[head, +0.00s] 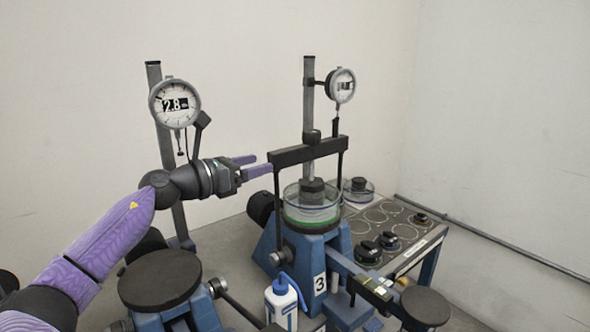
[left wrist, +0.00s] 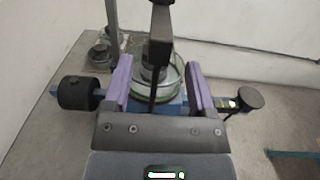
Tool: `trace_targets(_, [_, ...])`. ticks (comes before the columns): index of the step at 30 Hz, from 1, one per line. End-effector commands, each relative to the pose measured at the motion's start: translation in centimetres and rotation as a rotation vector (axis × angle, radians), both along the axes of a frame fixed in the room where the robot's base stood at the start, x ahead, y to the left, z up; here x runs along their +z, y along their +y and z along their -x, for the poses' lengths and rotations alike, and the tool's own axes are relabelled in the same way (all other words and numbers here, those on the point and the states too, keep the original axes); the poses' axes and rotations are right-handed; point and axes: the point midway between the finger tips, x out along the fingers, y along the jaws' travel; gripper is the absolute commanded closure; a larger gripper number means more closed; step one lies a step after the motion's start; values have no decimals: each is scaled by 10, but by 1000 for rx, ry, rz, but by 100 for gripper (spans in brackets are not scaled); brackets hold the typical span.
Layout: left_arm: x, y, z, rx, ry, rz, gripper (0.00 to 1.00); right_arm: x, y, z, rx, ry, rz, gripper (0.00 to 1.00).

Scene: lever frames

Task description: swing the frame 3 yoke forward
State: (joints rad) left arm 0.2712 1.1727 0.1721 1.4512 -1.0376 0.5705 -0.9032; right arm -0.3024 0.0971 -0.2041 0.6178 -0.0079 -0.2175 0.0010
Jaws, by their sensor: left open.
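Frame 3 (head: 270,250) is a blue stand with a white "3" label. Its yoke (head: 308,151) is a black crossbar on two thin side arms, standing upright over a clear round dish (head: 312,213). My left gripper (head: 256,165) comes in from the left, its purple fingers at the crossbar's left end. In the left wrist view the open fingers (left wrist: 159,85) appear on either side of the yoke's near side arm (left wrist: 154,90), with gaps on both sides. Whether either finger touches it cannot be told. My right gripper is not in view.
A dial gauge (head: 175,104) on a post stands left, near my left wrist. Another gauge (head: 341,85) is above the yoke. A blue stand with a black disc (head: 160,280) is front left. A white bottle (head: 281,305) stands before frame 3. A panel with weights (head: 385,222) is at right.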

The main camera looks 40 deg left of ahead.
Motion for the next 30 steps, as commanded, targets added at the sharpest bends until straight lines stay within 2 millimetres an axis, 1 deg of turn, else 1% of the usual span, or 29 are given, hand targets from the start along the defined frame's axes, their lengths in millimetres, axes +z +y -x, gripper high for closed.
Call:
trace_targets(4, [5,-3,-12,2,-5,7,28,8,1,-1,0,-2,0,41])
trace_targets(7, [6,-8,-26,-1,-6,6,28,13,1,-2,0,-3,0,41])
trace_targets(12, [5,-15,-50,-1,-4,8,28,18,1,-2,1,-4,0,41])
trace_targets(15, [2,-17,-62,2,-2,10,28,19,1,-2,1,-4,1,41])
trace_targets(20, [1,-21,-70,0,0,5,28,19,1,-3,1,-4,1,41])
trace_targets(27, [1,-21,-71,0,1,5,28,19,0,-3,1,-5,2,41])
trace_targets(28, [1,-21,-71,0,1,5,32,19,0,-3,1,-5,2,41])
trace_targets(29, [1,-21,-71,0,1,5,39,19,0,-3,1,-5,2,41])
trace_targets(30, [1,-21,-71,0,1,5,47,19,0,-3,1,-5,2,41])
